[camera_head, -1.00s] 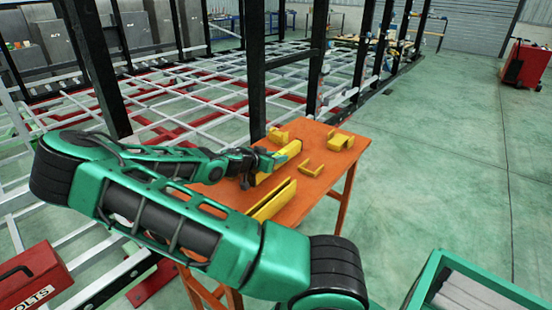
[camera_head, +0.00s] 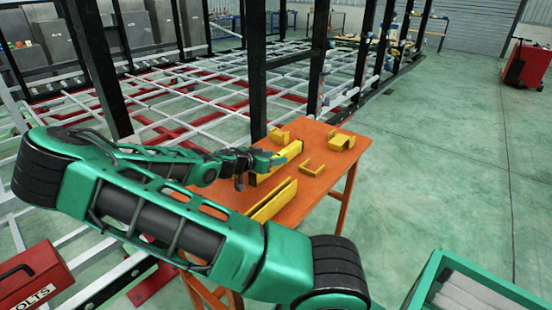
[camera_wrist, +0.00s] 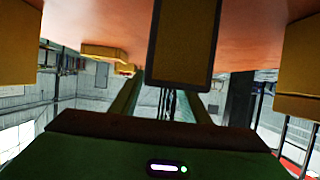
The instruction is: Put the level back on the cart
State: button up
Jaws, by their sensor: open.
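A yellow bar (camera_head: 291,151), which looks like the level, lies on the orange table (camera_head: 318,183) near its far left side. My gripper (camera_head: 268,162) is open at the near end of this bar, over the table. In the wrist view the dark yellow bar (camera_wrist: 185,40) stands out ahead of the gap between my green fingers (camera_wrist: 165,104). I cannot tell whether the fingers touch it. My arm hides part of the table. Which thing is the cart is unclear; a red wheeled cart (camera_head: 526,64) stands far off at the right.
On the table are a long yellow channel (camera_head: 273,201), a small yellow bracket (camera_head: 313,169), a yellow block (camera_head: 341,142) and another yellow piece (camera_head: 279,136). Black posts (camera_head: 258,70) rise behind the table. A green-framed cart (camera_head: 470,285) is at the lower right.

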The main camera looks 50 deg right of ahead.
jog(key=v, duration=0.9)
dwell(0.3)
